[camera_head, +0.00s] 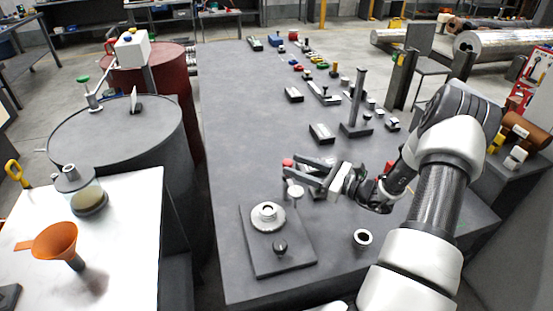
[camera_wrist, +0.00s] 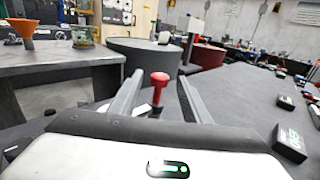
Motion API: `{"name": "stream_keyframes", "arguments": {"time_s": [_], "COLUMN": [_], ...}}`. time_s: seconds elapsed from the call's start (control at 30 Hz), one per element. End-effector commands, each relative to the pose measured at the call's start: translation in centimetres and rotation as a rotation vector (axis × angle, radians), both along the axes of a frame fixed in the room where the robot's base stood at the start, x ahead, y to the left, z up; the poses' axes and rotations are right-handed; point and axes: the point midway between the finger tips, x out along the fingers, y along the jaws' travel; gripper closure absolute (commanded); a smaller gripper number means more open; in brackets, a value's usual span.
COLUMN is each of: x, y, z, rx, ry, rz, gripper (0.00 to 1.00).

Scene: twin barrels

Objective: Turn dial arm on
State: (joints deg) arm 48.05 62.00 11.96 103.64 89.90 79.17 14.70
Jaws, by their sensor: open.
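A red knob on a short stem (camera_wrist: 159,88) shows between my two fingers in the wrist view; it may be the end of the dial arm. In the head view a red knob (camera_head: 287,162) shows just by my fingertips. My gripper (camera_head: 287,173) is open above the dark table, pointing left, with nothing held. In the wrist view its fingers (camera_wrist: 158,92) stand to either side of the red knob, and I cannot tell whether they touch it. A small pale disc (camera_head: 294,191) on a stem is just below the fingers. The knob's base is partly hidden.
A dark plate (camera_head: 292,262) with a pale ring fitting (camera_head: 267,213) and a black knob (camera_head: 280,247) lies in front of the gripper. A tall post (camera_head: 357,100) and small blocks stand behind. Barrels (camera_head: 120,130) are left.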

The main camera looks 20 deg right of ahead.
Motion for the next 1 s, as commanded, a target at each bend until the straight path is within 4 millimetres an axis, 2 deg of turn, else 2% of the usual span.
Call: {"name": "stream_keyframes", "arguments": {"time_s": [0.1, 0.3, 0.5, 0.77, 0.8, 0.87, 1.0], "x": [1.9, 4.2, 5.2, 5.3, 5.3, 5.3, 5.3], "y": [2.0, 4.3, 5.2, 5.3, 5.3, 5.3, 5.3], "z": [0.0, 0.0, 0.0, 0.0, 0.0, 0.0, 0.0], "rx": [0.0, -0.001, -0.001, -0.001, -0.001, -0.001, -0.001], "ry": [-0.001, -0.001, -0.001, 0.0, 0.0, 0.0, 0.0], "rz": [0.005, 0.003, 0.001, 0.001, 0.001, 0.001, 0.001], "gripper": [0.57, 0.57, 0.57, 0.57, 0.58, 0.68, 0.92]}}
